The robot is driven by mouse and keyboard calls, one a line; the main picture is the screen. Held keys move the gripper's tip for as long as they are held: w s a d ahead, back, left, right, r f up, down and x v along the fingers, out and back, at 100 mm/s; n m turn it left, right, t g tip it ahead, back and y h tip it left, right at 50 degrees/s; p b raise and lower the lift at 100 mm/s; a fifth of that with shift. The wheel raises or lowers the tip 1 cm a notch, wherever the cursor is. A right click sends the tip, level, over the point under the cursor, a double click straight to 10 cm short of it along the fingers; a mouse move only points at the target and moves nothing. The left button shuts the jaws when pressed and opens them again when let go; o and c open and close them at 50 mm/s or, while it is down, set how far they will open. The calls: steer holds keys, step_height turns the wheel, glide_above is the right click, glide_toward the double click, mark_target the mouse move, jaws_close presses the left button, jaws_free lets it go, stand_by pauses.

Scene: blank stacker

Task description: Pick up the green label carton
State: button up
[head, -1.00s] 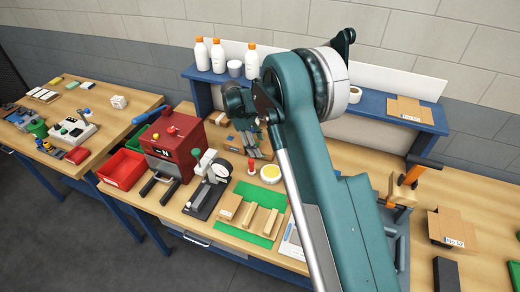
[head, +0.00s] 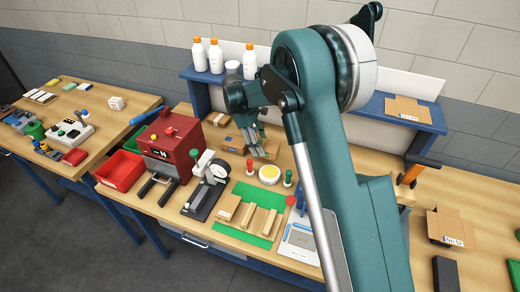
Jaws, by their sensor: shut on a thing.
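My gripper (head: 257,149) points down at the back of the middle bench, behind the round yellow-topped dish. Its fingers are shut on a brown carton, which they partly cover. Brown cardboard shows on both sides of the fingers; the left part (head: 230,143) carries a small label that looks greenish. I take this to be the green label carton, but the label is too small to be sure. I cannot tell whether the carton touches the bench or is raised.
A red machine (head: 171,146) and a red bin (head: 120,170) stand left. In front are a black-based device (head: 205,198), a green mat (head: 236,222) with wooden blocks, and stamps (head: 288,178). A blue shelf (head: 365,104) with white bottles (head: 216,57) stands behind. An open carton (head: 445,226) is at right.

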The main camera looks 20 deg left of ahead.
step_height(320, 180, up, 10)
steer(key=shift+r, duration=0.15)
